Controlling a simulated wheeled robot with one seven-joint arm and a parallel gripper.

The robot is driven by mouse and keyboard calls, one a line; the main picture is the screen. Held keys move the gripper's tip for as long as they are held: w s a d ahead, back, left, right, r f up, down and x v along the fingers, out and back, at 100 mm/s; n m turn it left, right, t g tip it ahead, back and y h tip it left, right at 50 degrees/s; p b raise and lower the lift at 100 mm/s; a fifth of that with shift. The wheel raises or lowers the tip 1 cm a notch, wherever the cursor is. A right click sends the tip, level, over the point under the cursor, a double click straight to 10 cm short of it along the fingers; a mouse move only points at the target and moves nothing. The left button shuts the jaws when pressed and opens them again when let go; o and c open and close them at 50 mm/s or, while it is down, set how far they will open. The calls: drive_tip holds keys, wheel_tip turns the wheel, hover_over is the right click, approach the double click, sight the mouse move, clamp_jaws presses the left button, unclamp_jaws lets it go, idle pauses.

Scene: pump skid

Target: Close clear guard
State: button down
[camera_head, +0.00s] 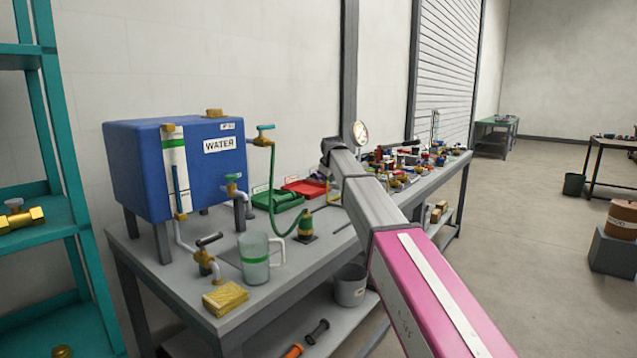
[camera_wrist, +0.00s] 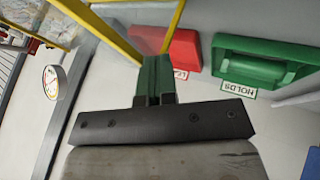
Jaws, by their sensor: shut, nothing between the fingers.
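The clear guard shows in the wrist view as see-through sheeting with a yellow edge bar (camera_wrist: 104,32) running down from the upper left. A second yellow bar (camera_wrist: 175,25) rises near the top middle. My gripper (camera_wrist: 155,58) is in the middle of the wrist view, its green fingers together and empty, close to the lower end of the yellow edge bar. I cannot tell whether they touch. In the head view my arm reaches over the bench, and the gripper and most of the guard are hidden or too small to make out.
A red tray (camera_wrist: 182,52) and a green tray (camera_wrist: 262,48) lie beyond the gripper. A round gauge (camera_wrist: 53,80) stands at left. The blue water tank (camera_head: 180,165), a clear jug (camera_head: 254,262) and a yellow sponge (camera_head: 225,299) occupy the bench (camera_head: 290,277). Open floor is at right.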

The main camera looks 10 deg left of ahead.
drive_tip(key=shift+w+d, duration=0.55)
drive_tip(key=shift+w, duration=0.35)
drive_tip(key=shift+w+d, duration=0.5)
drive_tip(key=shift+w, duration=0.35)
drive_tip(key=shift+w, duration=0.1)
